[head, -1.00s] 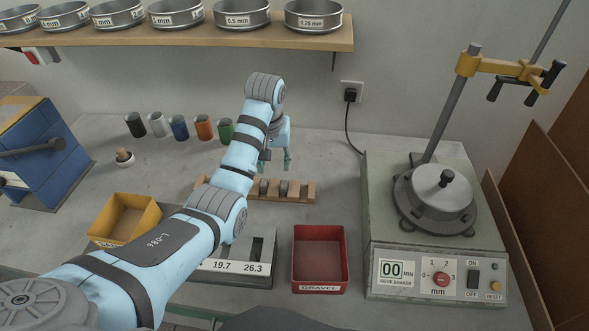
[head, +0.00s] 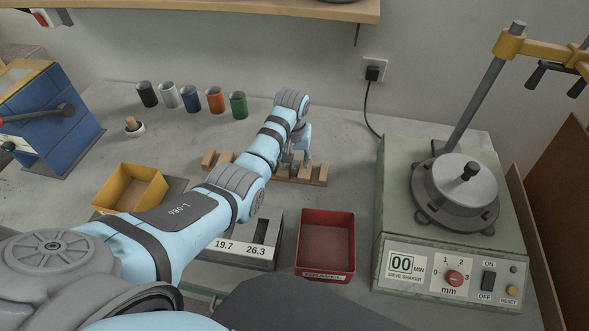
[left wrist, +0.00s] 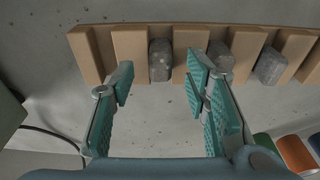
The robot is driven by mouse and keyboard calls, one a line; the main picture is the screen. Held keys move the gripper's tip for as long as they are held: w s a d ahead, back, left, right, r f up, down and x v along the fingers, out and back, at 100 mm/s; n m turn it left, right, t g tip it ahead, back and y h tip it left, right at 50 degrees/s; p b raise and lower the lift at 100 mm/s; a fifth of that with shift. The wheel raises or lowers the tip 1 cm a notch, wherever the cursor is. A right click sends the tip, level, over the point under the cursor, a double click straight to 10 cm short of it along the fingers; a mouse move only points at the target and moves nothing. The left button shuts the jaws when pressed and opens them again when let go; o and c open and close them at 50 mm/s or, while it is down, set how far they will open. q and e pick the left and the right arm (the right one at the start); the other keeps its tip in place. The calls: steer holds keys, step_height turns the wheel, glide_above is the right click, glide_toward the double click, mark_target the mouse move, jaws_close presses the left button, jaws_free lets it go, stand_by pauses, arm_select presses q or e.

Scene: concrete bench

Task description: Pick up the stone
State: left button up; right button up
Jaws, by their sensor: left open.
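A notched wooden rack (head: 322,177) stands on the bench; it also shows across the top of the left wrist view (left wrist: 130,46). Grey stones sit in its slots. One stone (left wrist: 160,61) lies in the gap between my left fingers as seen in the left wrist view. A second stone (left wrist: 219,58) is partly behind the right finger, and a third stone (left wrist: 270,66) is farther right. My left gripper (left wrist: 161,82) is open and empty, with teal pads. In the head view my left gripper (head: 303,160) is at the rack's right part, and my arm hides some of the rack. My right gripper is out of view.
A red gravel bin (head: 325,272) is in front of the rack. A yellow bin (head: 150,190) and a slotted block with numbers (head: 240,258) are near my arm. A sieve shaker (head: 400,205) stands right. Several coloured cups (head: 238,105) stand behind, left of the gripper.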

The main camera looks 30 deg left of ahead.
arm_select(q)
steer(key=shift+f, duration=0.85)
steer(key=shift+r, duration=0.1)
steer(key=shift+c, duration=0.6)
steer(key=shift+w, duration=0.1)
jaws_close()
steer(key=shift+r, duration=0.15)
